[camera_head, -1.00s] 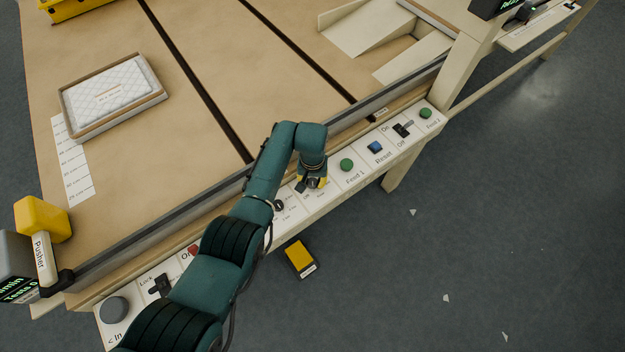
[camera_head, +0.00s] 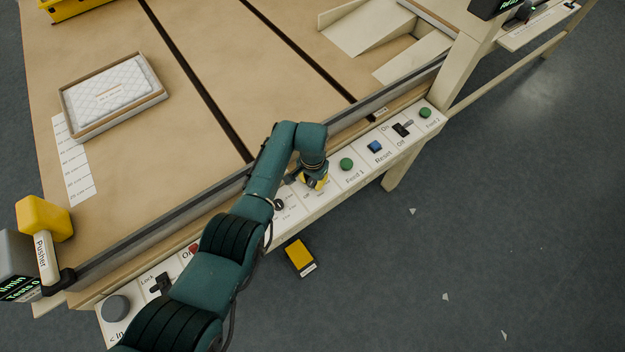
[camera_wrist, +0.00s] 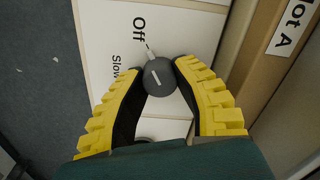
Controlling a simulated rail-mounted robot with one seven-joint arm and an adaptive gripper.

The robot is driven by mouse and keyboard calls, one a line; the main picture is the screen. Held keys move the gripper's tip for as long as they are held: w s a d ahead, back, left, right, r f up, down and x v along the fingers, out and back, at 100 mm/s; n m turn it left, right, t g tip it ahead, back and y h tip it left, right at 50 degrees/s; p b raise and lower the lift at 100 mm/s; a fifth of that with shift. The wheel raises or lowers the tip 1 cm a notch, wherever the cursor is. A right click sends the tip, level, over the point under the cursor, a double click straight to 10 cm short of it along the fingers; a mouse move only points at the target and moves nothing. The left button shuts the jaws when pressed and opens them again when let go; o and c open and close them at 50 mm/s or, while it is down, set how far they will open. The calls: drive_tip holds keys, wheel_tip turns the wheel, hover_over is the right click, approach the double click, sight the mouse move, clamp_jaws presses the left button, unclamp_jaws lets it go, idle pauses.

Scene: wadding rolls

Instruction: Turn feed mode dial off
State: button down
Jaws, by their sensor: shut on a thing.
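The feed mode dial (camera_wrist: 159,79) is a round dark grey knob with a white line on top, seen in the wrist view. Its white line points roughly toward the "Off" label (camera_wrist: 139,30); the "Slow" label (camera_wrist: 115,66) is to the left. My gripper (camera_wrist: 157,70) has its yellow-and-black fingers on either side of the knob, shut on it. In the head view my gripper (camera_head: 314,184) is down at the control panel (camera_head: 340,193), left of the green Feed 1 button, and largely hides the dial.
On the panel to the right are a green Feed 1 button (camera_head: 346,164), a blue Reset button (camera_head: 375,146) and a black switch (camera_head: 401,130). Another small dial (camera_head: 279,204) is close on the left. A wooden rail (camera_wrist: 258,70) runs beside the panel.

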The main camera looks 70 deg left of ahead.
sight(313, 181)
drive_tip(key=shift+f, duration=0.15)
drive_tip(key=c, duration=0.7)
unclamp_jaws()
wheel_tip(313, 181, up, 12)
